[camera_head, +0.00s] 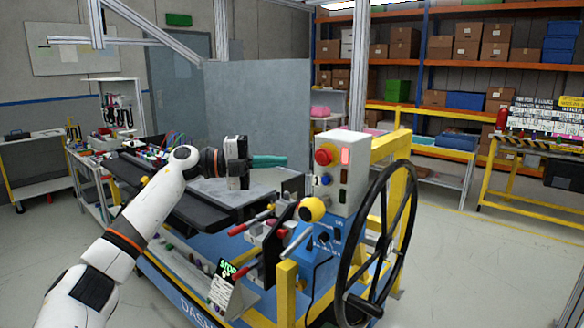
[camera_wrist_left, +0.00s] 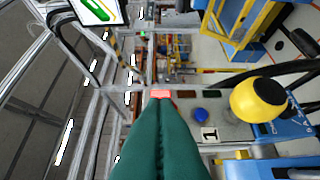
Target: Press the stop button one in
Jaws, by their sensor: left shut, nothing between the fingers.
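A grey control box (camera_head: 342,185) stands upright on the dashboard module. A red mushroom-shaped button (camera_head: 323,155) sticks out of its upper face. A small label with a 1 (camera_head: 317,180) and a blue button (camera_head: 325,180) are below it. My left gripper (camera_head: 286,161) has green fingers, shut and empty, pointing at the red button with a gap to its left. In the left wrist view the box shows beyond the green fingers (camera_wrist_left: 160,130), with the blue button (camera_wrist_left: 200,114) and the label (camera_wrist_left: 209,133). My right gripper is out of view.
A lit red lamp (camera_head: 345,156) sits beside the red button. A yellow ball knob (camera_head: 312,208) and red-handled levers (camera_head: 250,222) stand below. A large black handwheel (camera_head: 375,245) is at the right. A grey panel (camera_head: 258,115) stands behind my gripper.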

